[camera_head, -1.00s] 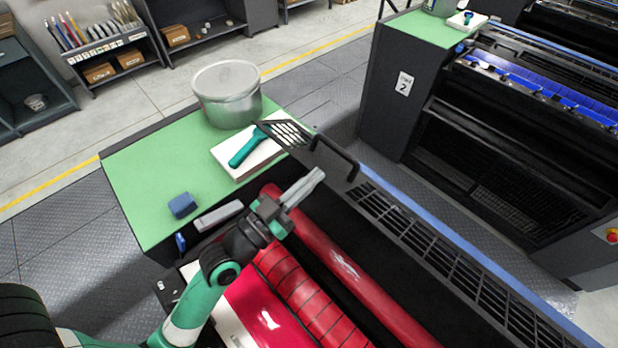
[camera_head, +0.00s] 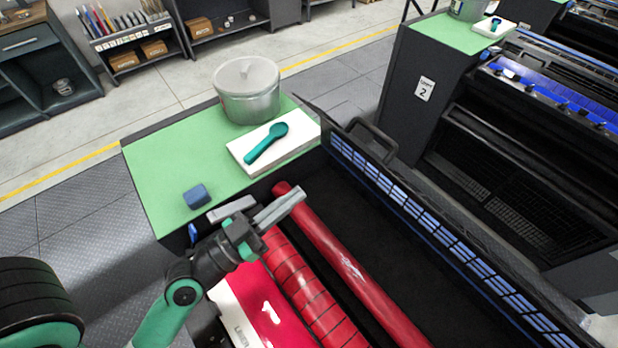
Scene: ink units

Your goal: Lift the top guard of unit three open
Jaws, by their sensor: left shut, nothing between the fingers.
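The top guard (camera_head: 430,228) of the near ink unit is a long dark slotted panel with a black handle (camera_head: 374,140) at its far end. It stands raised along the right side of the unit, swung away from the rollers, and blue shows through its slots. The red rollers (camera_head: 350,268) lie uncovered. My left gripper (camera_head: 284,207) is shut and empty over the far end of the rollers, left of the guard and apart from it. My right gripper is not in view. The near unit's own number is not readable.
A green top (camera_head: 165,165) holds a lidded metal pot (camera_head: 247,95), a white pad (camera_head: 300,140) with a teal scoop (camera_head: 266,143), and a blue block (camera_head: 197,196). Another unit labelled 2 (camera_head: 424,89) stands to the right, across a floor gap.

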